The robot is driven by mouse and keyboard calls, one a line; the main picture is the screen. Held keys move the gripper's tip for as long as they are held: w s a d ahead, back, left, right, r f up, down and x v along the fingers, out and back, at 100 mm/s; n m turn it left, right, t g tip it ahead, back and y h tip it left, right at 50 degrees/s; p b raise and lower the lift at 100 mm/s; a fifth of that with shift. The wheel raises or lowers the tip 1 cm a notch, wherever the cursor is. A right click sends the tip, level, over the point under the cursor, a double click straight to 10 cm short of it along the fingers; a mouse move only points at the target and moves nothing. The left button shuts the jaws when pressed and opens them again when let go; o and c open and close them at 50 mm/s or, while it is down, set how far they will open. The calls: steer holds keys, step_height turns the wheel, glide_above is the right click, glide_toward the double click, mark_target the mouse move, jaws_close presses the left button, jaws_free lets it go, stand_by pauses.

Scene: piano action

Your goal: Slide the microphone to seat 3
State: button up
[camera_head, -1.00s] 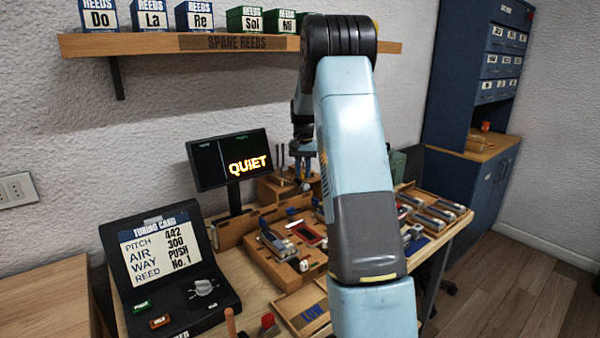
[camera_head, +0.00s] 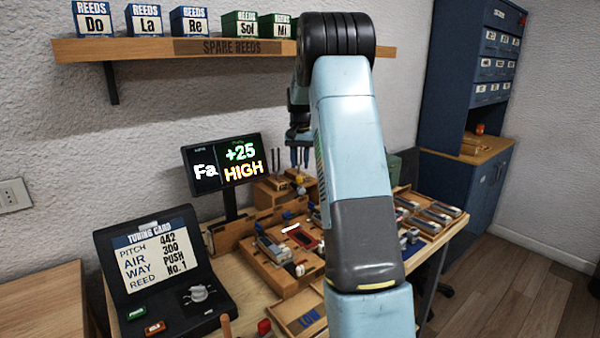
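I cannot surely pick out the microphone or the numbered seats; the parts on the bench are small and my arm covers much of it. My gripper (camera_head: 299,164) points down behind my arm, over the back of the bench near a small wooden block (camera_head: 271,193). Small yellow and dark parts show just below it. Whether its fingers are apart or closed on something is too small to tell. The display (camera_head: 222,166) reads "Fa", "+25" and "HIGH".
A black tuning card box (camera_head: 159,268) with a grey knob stands at the front left. Wooden trays with metal parts (camera_head: 430,216) lie to the right of my arm. A spare reeds shelf (camera_head: 150,47) hangs above the bench. A blue cabinet (camera_head: 470,110) stands at the right.

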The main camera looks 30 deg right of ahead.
step_height(320, 180, up, 7)
stand_by(0.3)
steer(key=shift+s+f, duration=0.1)
steer(key=shift+f, duration=0.05)
stand_by(0.4)
